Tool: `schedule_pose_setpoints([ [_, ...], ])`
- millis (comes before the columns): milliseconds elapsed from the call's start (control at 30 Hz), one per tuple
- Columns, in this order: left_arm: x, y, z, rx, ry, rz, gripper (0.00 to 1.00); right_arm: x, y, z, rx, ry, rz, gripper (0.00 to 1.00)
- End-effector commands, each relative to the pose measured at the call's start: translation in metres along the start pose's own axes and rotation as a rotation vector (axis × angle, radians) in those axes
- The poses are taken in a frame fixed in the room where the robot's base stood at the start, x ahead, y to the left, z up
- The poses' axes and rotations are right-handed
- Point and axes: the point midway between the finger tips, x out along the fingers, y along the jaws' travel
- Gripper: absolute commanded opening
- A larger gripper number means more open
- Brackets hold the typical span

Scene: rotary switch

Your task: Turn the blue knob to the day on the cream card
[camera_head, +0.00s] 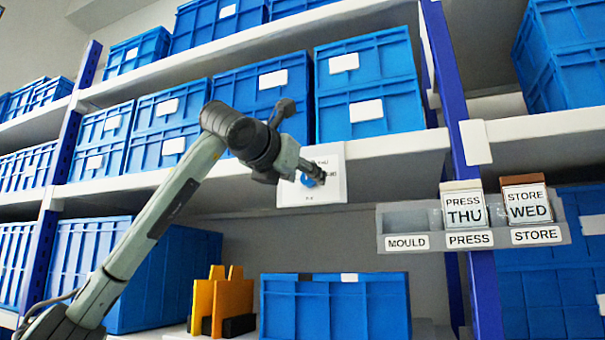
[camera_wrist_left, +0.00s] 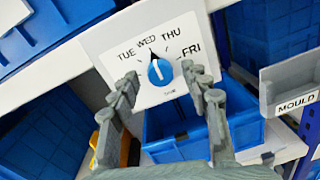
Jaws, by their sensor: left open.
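The blue knob (camera_wrist_left: 160,72) sits on a white dial plate (camera_wrist_left: 110,58) marked TUE, WED, THU and FRI. Its white line points up, roughly at WED. The plate (camera_head: 325,194) hangs at the shelf edge in the head view, where my arm partly hides the knob (camera_head: 318,174). My left gripper (camera_head: 304,174) is open in front of the plate; in the wrist view its fingers (camera_wrist_left: 159,76) stand on either side of the knob, and contact cannot be told.
The cards stand in a grey rack (camera_head: 393,220) labelled MOULD, PRESS and STORE; no card shows above MOULD. Blue bins (camera_head: 370,110) fill the shelves. Yellow holders (camera_head: 232,305) and a blue bin (camera_head: 335,310) stand below the plate.

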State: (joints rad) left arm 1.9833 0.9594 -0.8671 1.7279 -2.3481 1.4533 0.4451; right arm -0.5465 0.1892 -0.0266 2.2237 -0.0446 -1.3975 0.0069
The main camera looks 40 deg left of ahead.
Motion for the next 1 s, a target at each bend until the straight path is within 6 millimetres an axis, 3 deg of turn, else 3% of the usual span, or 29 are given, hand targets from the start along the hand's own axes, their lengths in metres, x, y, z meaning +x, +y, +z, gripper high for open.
schedule_pose_setpoints([
  [233, 0.0007, -0.0004, -0.0002, 0.000, 0.000, -0.001, 0.44, -0.0006, -0.0009, -0.0043, 0.004, 0.008, -0.002, 0.40],
  [600, 0.0005, -0.0003, -0.0001, 0.000, 0.000, -0.001, 0.00, -0.0019, -0.0013, -0.0062, 0.005, 0.011, -0.003, 0.40],
  [1000, 0.0006, 0.0001, 0.0012, 0.081, 0.004, -0.002, 0.00, 0.0005, -0.0016, -0.0052, 0.005, 0.009, -0.007, 0.40],
])
